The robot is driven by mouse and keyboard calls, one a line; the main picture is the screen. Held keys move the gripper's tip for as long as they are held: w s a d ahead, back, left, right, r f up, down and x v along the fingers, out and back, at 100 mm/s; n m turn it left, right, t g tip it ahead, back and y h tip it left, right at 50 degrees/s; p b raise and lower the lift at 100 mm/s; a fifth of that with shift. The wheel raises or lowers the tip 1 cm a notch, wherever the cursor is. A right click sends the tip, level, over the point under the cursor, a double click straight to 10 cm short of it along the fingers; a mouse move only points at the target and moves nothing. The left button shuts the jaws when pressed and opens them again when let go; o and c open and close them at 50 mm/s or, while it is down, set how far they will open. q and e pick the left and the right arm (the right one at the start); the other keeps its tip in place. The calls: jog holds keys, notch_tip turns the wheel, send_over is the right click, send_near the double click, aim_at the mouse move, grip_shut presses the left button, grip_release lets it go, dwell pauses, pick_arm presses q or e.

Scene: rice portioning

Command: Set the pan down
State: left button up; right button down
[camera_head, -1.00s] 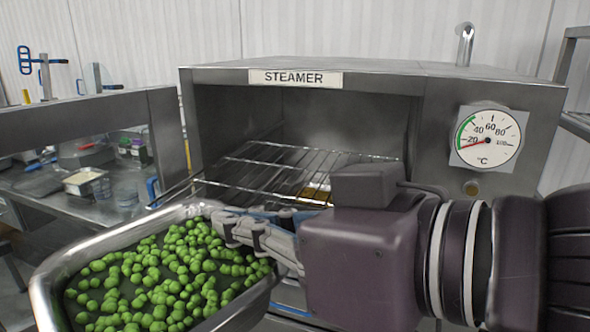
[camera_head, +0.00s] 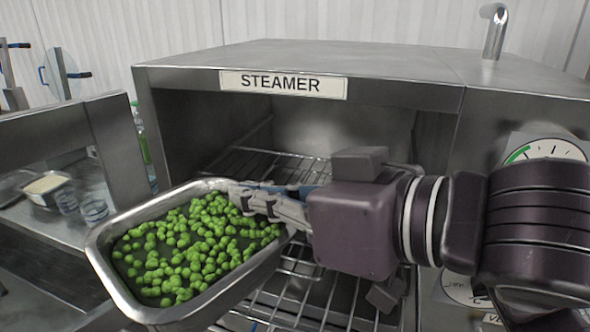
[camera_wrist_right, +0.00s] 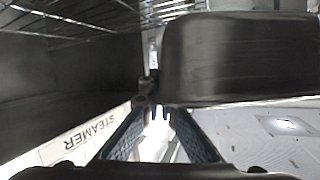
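The metal pan (camera_head: 108,275) holds many green peas (camera_head: 190,245) and hangs in the air at the front of the steamer's opening. My right gripper (camera_head: 240,196) is closed on the pan's rim at its back right side. In the right wrist view the pan (camera_wrist_right: 235,62) appears as a dark wall beyond the fingertips (camera_wrist_right: 152,105). The open steamer (camera_head: 300,60) has wire racks (camera_head: 285,165) inside, and more rack shows below the pan. My left gripper is not in view.
A counter at the left carries a pale-filled tray (camera_head: 45,187) and clear cups (camera_head: 94,209). A temperature dial (camera_head: 545,150) is partly hidden by my right arm.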

jog(key=w+d+f+p, duration=0.1)
jog(key=w+d+p, duration=0.1)
jog(key=w+p, duration=0.4)
jog(key=w+d+p, duration=0.3)
jog(key=w, duration=0.6)
jog(key=shift+s+a+f+p, duration=0.15)
jog(key=shift+f+p, duration=0.2)
jog(key=shift+f, duration=0.85)
jog(key=shift+s+a+f+p, duration=0.1)
jog(key=shift+f+p, duration=0.25)
jog(key=shift+f, duration=0.85)
jog(key=shift+w+d+f+p, duration=0.1)
jog(key=shift+w+f+p, duration=0.05)
jog(key=shift+f+p, duration=0.25)
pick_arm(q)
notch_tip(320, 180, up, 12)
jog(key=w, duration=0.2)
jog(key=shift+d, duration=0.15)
pick_arm(e)
jog(key=shift+f, duration=0.1)
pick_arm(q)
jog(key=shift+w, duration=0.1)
pick_arm(e)
jog(key=shift+f, duration=0.1)
